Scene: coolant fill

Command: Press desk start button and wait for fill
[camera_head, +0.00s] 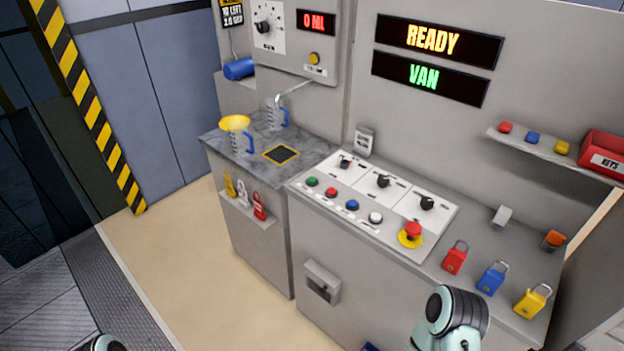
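The desk (300,225) has a row of buttons: green (312,181), red (331,192), blue (352,204) and white (375,217). Their labels are too small to read, so I cannot tell which is start. The dispenser (285,62) on the wall shows "0 ML" on its display (317,22). A clear jug with a blue handle (286,118) stands on the counter by the spout (294,90). A second jug (240,140) has a yellow funnel (234,123) on it. Parts of my arms show at the bottom edge; neither gripper's fingers are in view.
Wall signs read "READY" (433,39) and "VAN" (424,74). A red emergency stop (412,230) and three black knobs (383,181) sit on the desk panel. Red (455,260), blue (491,280) and yellow (532,302) padlocks lie along the front right. The floor to the left is clear.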

